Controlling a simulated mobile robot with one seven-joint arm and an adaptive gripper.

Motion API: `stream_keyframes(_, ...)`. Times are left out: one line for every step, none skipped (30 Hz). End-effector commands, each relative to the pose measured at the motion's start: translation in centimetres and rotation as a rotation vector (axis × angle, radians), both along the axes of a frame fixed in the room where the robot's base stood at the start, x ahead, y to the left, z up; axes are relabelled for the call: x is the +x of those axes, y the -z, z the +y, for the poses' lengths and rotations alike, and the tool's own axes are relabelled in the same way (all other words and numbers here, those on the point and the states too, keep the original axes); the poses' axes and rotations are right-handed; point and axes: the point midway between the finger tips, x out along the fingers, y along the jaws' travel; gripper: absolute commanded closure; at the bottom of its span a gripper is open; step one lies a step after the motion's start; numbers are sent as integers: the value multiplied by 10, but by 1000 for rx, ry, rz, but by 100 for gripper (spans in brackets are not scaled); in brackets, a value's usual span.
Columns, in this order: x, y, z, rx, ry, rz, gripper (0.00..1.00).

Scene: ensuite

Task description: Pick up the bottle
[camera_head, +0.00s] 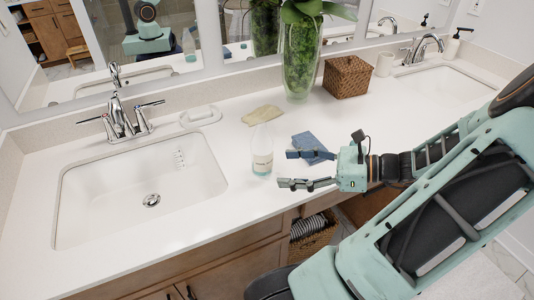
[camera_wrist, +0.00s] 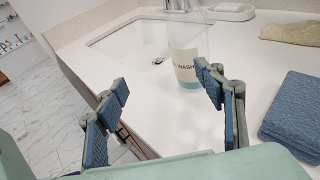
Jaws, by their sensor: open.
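The bottle (camera_head: 262,158) is clear with a white label and a teal band at its base. It stands upright on the white counter, right of the left sink. My gripper (camera_head: 299,169) is open and empty, just right of the bottle in the head view, with its fingers pointing toward it. In the wrist view the bottle (camera_wrist: 187,55) stands beyond the fingertips of my gripper (camera_wrist: 164,85), nearer the right finger, which covers a bit of its right edge. The bottle's top is cut off there.
A folded blue cloth (camera_head: 313,147) lies close behind my gripper, and a beige cloth (camera_head: 262,115) lies behind the bottle. A glass vase (camera_head: 300,65) and a wicker box (camera_head: 347,76) stand farther back. The left sink (camera_head: 140,190) lies left of the bottle.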

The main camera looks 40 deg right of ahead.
Motion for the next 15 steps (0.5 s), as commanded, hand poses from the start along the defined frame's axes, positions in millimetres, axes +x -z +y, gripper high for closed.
stream_keyframes(1,-8,-10,44,45,-57,37)
stream_keyframes(2,-13,-14,66,64,-87,37)
stream_keyframes(3,-18,-20,87,87,-118,37)
stream_keyframes(3,-22,-24,101,102,-140,37)
stream_keyframes(3,-25,-26,112,113,-158,37)
stream_keyframes(3,-29,-30,123,126,-177,37)
stream_keyframes(3,-30,-32,130,134,-188,37)
stream_keyframes(4,-32,-33,135,139,-196,37)
stream_keyframes(6,-33,-33,138,143,-202,37)
stream_keyframes(9,-33,-32,140,144,-206,37)
stream_keyframes(12,-33,-31,140,145,-207,37)
stream_keyframes(18,-33,-28,141,145,-208,37)
stream_keyframes(22,-33,-25,140,144,-207,37)
stream_keyframes(27,-33,-23,140,143,-206,37)
stream_keyframes(33,-33,-19,141,143,-206,37)
